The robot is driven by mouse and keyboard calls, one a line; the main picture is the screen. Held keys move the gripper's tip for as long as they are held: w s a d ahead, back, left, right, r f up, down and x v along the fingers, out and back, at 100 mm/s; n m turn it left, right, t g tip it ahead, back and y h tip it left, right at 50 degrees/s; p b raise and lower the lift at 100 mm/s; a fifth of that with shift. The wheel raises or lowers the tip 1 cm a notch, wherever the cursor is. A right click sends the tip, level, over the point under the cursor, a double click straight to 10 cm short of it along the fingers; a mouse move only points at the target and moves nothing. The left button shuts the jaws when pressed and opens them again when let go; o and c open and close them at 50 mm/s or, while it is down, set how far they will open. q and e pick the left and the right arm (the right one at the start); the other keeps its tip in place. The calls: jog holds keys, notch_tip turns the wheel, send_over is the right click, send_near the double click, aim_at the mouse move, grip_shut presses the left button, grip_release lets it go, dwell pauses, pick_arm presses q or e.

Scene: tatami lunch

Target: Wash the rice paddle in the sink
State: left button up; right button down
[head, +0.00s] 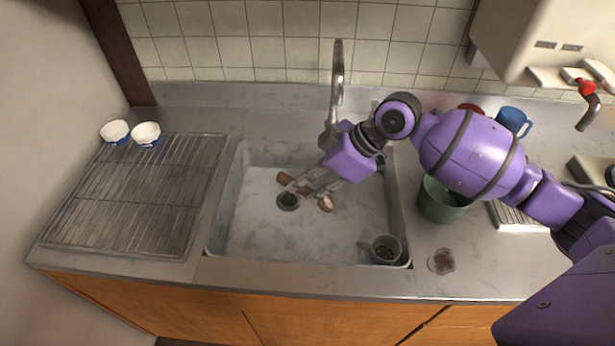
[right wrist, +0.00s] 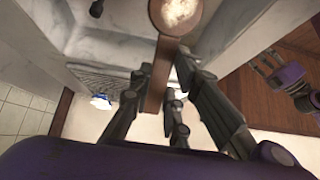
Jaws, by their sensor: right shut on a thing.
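The wooden rice paddle shows in the right wrist view (right wrist: 154,90), its rounded end at the top edge with a pale, speckled patch. My right gripper (head: 311,186) is shut on the paddle and holds it over the sink (head: 255,235). In the head view, brown parts of the paddle (head: 326,203) show on both sides of the fingers; the rest is hidden. The faucet (head: 338,80) rises behind my gripper, and I see no running water. A purple and dark part of mine, possibly the left gripper (right wrist: 262,65), is at the right of the wrist view; its fingers are unclear.
A dark cup (head: 386,249) is in the sink's front right corner. A green container (head: 440,200) and small brown dish (head: 441,262) are right of the sink. A blue mug (head: 512,120) is farther back. Left stands a wire rack (head: 140,195) with two white bowls (head: 146,133) behind.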

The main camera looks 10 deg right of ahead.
aim_at(310, 191)
jog(key=shift+f, duration=0.7)
jog(key=shift+f+b, duration=0.6)
jog(key=shift+f, duration=0.2)
notch_tip(310, 191, down, 2)
jog(key=shift+f+b, duration=0.1)
jog(key=shift+b, duration=0.35)
notch_tip(310, 191, down, 12)
jog(key=b, duration=0.4)
jog(key=shift+f+b, duration=0.1)
jog(key=shift+b, duration=0.25)
pick_arm(q)
notch_tip(310, 191, down, 7)
jog(key=s, duration=0.2)
jog(key=shift+a+g, duration=0.3)
jog(key=shift+a, duration=0.15)
jog(key=shift+s, duration=0.1)
pick_arm(e)
jog(key=shift+a, duration=0.15)
